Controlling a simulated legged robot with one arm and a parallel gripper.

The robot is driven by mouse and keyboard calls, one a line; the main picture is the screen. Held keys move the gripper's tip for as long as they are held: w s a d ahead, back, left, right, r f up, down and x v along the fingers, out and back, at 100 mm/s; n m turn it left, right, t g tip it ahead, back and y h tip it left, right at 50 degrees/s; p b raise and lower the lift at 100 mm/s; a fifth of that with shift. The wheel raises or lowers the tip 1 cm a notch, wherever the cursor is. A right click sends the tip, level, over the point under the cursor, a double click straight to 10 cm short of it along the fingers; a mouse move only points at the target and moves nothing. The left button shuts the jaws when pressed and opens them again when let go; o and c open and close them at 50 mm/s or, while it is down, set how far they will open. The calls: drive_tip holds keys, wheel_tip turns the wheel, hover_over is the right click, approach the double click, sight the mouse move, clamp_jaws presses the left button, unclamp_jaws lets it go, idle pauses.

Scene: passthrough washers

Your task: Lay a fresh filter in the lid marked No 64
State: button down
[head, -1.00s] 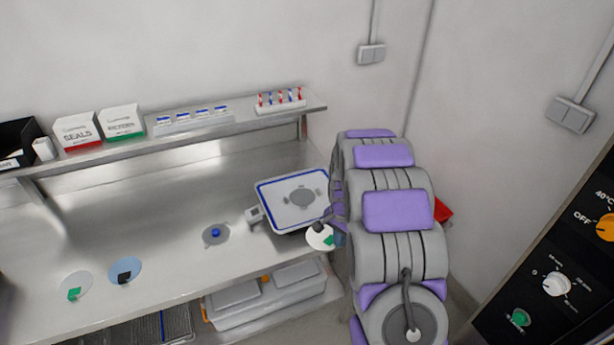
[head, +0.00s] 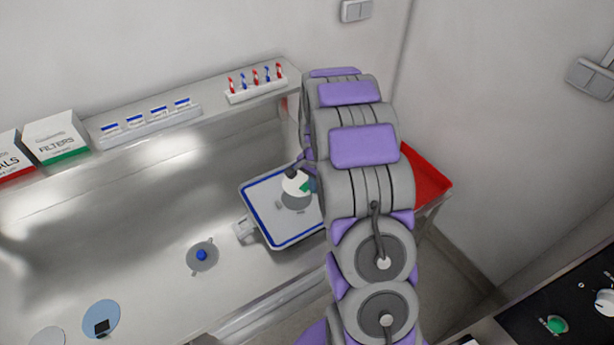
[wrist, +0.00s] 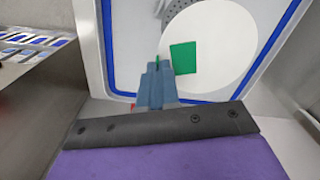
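A white round filter (head: 292,187) with a green tab (head: 308,187) hangs at my gripper (head: 293,172). In the wrist view the white filter (wrist: 222,40) fills the upper right, its green square tab (wrist: 184,58) close beside my gripper (wrist: 157,62). The fingers look closed, with a green sliver between their tips. The filter is over the pale lid (head: 265,225) with a blue seal line, partly covering its grey perforated round patch (head: 296,203). Whether the filter touches the lid cannot be told. No number is readable on the lid.
A grey disc with a blue knob (head: 202,255) lies left of the lid. A blue disc with a black tab (head: 101,319) lies farther left. A FILTERS box (head: 56,139) and a rack of small tubes (head: 255,84) stand on the shelf. A red bin (head: 427,177) is at right.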

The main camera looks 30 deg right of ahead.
sight(307, 194)
drive_tip(key=shift+d+f, duration=0.1)
drive_tip(key=shift+f, duration=0.1)
drive_tip(key=shift+s+f, duration=0.1)
drive_tip(key=shift+f, duration=0.05)
drive_tip(key=a+f, duration=0.1)
drive_tip(key=a, duration=0.1)
drive_tip(key=shift+a+f+b, duration=0.3)
drive_tip(key=shift+f+b, duration=0.1)
drive_tip(key=shift+a+f, duration=0.1)
drive_tip(key=shift+f, duration=0.2)
drive_tip(key=shift+d+f, duration=0.45)
drive_tip(key=shift+d, duration=0.05)
drive_tip(key=shift+d+f, duration=0.15)
drive_tip(key=shift+d, duration=0.6)
drive_tip(key=shift+a, duration=1)
drive_tip(key=shift+d, duration=1.15)
drive_tip(key=shift+a, duration=0.9)
drive_tip(key=shift+d+f, duration=0.3)
drive_tip(key=shift+f, duration=0.15)
drive_tip(key=shift+a+r, duration=0.1)
drive_tip(key=shift+a, duration=0.4)
